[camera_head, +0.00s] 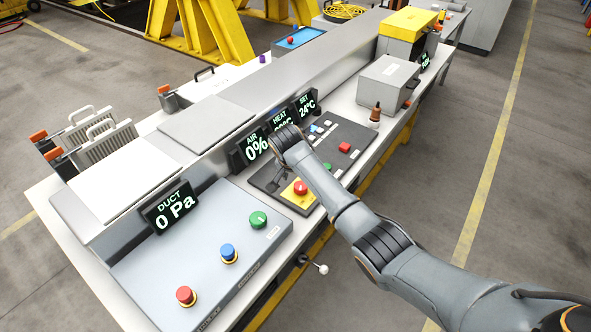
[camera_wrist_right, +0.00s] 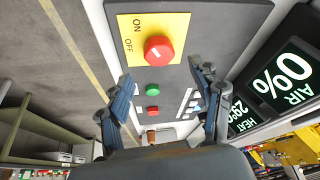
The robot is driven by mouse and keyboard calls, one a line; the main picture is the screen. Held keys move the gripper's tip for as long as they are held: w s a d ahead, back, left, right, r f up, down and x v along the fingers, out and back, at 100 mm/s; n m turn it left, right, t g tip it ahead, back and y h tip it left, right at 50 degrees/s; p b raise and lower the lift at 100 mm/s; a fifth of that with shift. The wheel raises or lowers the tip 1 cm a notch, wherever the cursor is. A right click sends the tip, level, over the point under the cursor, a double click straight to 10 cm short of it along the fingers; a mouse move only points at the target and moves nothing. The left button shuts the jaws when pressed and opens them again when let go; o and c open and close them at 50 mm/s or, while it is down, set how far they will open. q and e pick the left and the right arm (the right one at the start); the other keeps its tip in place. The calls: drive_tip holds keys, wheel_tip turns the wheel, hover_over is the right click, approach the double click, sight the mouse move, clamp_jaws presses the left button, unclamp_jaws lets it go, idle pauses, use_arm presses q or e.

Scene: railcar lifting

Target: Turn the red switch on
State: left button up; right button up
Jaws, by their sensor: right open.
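The red switch (camera_head: 300,187) is a round red knob on a yellow plate at the front of a dark panel. In the right wrist view the red switch (camera_wrist_right: 158,49) has a pale mark on its face, and its yellow plate (camera_wrist_right: 130,42) reads ON and OFF. My right gripper (camera_head: 276,178) hangs over the dark panel beside the yellow plate, seen partly behind my wrist. In the right wrist view its fingers (camera_wrist_right: 160,72) are spread apart with nothing between them, and the switch shows beyond them. My left gripper is not in view.
The dark panel also holds a red button (camera_head: 344,147) and a green button (camera_head: 327,167). A grey console (camera_head: 150,275) to the left has red, blue and green buttons. The AIR display (camera_head: 255,146) stands close behind the gripper.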

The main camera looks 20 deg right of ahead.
drive_tip(key=v, duration=0.6)
drive_tip(key=shift+s+a, duration=0.1)
